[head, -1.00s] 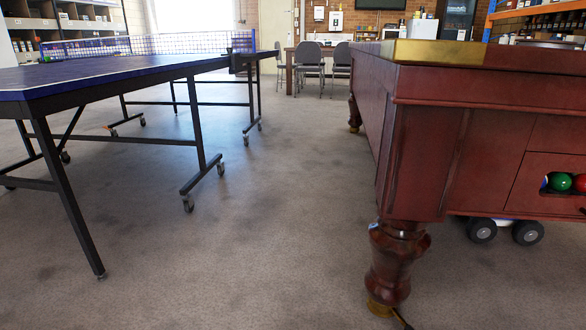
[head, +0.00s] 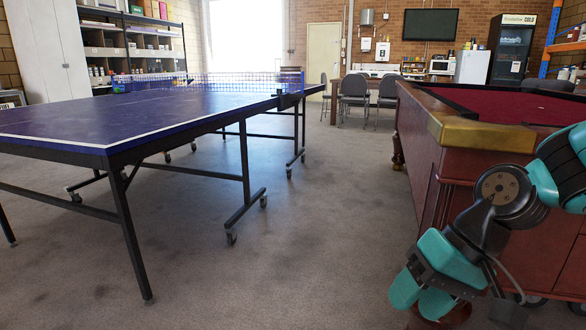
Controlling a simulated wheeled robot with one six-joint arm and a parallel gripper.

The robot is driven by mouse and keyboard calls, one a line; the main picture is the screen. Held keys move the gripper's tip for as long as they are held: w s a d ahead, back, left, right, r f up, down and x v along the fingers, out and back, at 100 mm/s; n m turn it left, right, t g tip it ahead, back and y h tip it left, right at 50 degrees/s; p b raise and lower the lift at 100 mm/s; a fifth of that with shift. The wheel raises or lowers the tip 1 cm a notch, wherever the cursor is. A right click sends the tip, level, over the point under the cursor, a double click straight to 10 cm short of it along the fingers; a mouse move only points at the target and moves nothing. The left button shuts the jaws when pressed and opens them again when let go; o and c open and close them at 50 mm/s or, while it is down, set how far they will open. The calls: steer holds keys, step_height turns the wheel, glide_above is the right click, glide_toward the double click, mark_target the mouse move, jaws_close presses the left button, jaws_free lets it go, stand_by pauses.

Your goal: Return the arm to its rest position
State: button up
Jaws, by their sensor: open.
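My gripper (head: 420,298) is at the lower right of the head view, at the end of my teal and black arm. It points down and its two teal fingers look apart, with nothing seen between them. The arm is bent and stands in front of the near corner of the pool table (head: 478,135), covering part of its side and leg. Whether the gripper touches the table cannot be told.
A blue table tennis table (head: 130,120) on castered legs (head: 246,180) stands at the left. Bare carpet (head: 300,230) runs between both tables. Grey chairs (head: 354,92) stand at the back by a table. A drinks fridge (head: 512,50) stands at the back right.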

steer(key=s+a+r+n+h+p, duration=0.25)
steer(key=s+r+n, duration=0.45)
steer(key=s, duration=0.5)
step_height(320, 180, up, 38)
steer(key=w+m+p, duration=0.1)
steer(key=p, duration=3.6)
steer(key=shift+r+y, duration=0.2)
steer(key=shift+y, duration=0.15)
